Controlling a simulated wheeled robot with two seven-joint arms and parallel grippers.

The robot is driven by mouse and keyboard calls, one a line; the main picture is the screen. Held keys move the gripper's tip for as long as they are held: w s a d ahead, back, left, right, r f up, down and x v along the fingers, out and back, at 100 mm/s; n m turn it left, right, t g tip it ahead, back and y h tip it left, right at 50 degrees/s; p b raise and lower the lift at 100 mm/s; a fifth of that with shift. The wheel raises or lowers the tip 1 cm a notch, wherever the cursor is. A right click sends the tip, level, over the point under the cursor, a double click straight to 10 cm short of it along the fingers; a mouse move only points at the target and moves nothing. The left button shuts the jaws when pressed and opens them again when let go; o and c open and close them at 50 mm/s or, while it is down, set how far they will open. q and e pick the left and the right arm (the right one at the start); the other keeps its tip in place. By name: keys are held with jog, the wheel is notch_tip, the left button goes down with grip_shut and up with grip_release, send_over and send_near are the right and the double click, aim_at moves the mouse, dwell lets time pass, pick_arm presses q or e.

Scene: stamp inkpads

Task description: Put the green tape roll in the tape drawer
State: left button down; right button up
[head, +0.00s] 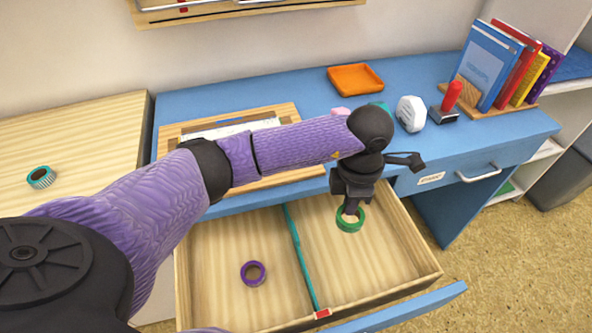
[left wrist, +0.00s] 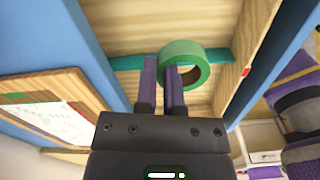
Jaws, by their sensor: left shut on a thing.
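The green tape roll (head: 350,219) is held by my left gripper (head: 351,208) over the right compartment of the open drawer (head: 404,221). In the left wrist view, the fingers (left wrist: 169,85) are shut on the wall of the green tape roll (left wrist: 196,55). The drawer is pulled out from the blue desk and has a teal divider (head: 299,258). A purple tape roll (head: 253,273) lies in the left compartment. My right gripper does not show.
A teal-striped roll (head: 41,177) lies on the wooden surface at left. On the blue desk are a wooden board with paper (head: 170,135), an orange tray (head: 355,78), a white object (head: 411,113), a red-handled stamp (head: 451,98) and upright books (head: 487,62). The right compartment floor looks clear.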

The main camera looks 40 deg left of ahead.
aim_at(339, 242)
pick_arm(q)
jog(key=f+n+b, duration=0.2)
jog(key=f, duration=0.2)
jog(key=f+n+b, duration=0.1)
jog(key=f, duration=0.4)
jog(key=f+n+b, duration=0.2)
jog(key=f, duration=0.3)
jog(key=shift+w+a+n+b, duration=0.15)
jog(key=shift+w+n+b, duration=0.05)
jog(key=shift+n+b, duration=0.1)
jog(key=shift+r, duration=0.25)
jog(key=shift+f, duration=0.2)
jog(key=c, duration=0.7)
grip_release()
jog(key=shift+c, duration=0.2)
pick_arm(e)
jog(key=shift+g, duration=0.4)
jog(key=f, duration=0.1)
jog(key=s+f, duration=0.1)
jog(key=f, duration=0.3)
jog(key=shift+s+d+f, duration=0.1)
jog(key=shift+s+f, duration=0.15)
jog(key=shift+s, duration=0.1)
